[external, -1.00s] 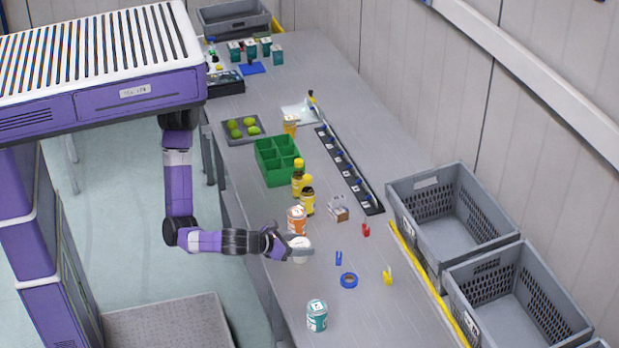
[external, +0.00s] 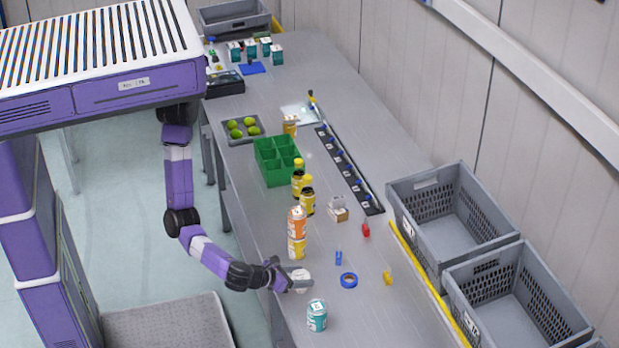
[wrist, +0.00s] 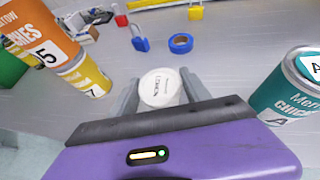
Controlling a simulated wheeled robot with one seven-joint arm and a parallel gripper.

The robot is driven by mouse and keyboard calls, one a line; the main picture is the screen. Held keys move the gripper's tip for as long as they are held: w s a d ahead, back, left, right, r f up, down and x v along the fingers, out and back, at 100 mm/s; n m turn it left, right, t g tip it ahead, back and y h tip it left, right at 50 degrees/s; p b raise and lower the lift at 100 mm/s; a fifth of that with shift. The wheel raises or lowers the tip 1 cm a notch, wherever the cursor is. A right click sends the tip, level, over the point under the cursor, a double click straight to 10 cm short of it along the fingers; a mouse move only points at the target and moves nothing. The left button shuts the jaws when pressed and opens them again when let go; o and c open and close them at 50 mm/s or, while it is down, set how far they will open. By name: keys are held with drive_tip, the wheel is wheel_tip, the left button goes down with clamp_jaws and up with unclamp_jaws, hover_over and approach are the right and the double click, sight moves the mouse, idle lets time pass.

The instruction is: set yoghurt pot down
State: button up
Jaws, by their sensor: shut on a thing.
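The yoghurt pot shows its round white lid (wrist: 161,88) between my two fingers in the wrist view. In the external view the white pot (external: 301,275) sits at my gripper (external: 298,284), low over the near part of the grey table. My gripper (wrist: 163,95) is shut on the pot, with a grey finger on each side. The pot looks upright. Its lower part is hidden, so I cannot tell whether it touches the table.
A teal can (external: 317,316) stands close on the near side. An orange can (external: 297,222) sits on a yellow can (external: 297,247) beyond. Blue tape (external: 349,281) and a blue padlock (external: 338,258) lie to the right. Grey crates (external: 452,215) line the right edge.

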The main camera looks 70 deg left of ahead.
drive_tip(key=shift+f, duration=0.2)
drive_tip(key=o, duration=1.5)
drive_tip(key=shift+r, duration=0.15)
drive_tip(key=shift+r, duration=0.2)
drive_tip(key=shift+b+v, duration=1.85)
drive_tip(key=shift+v, duration=4.1)
drive_tip(key=shift+f, duration=0.15)
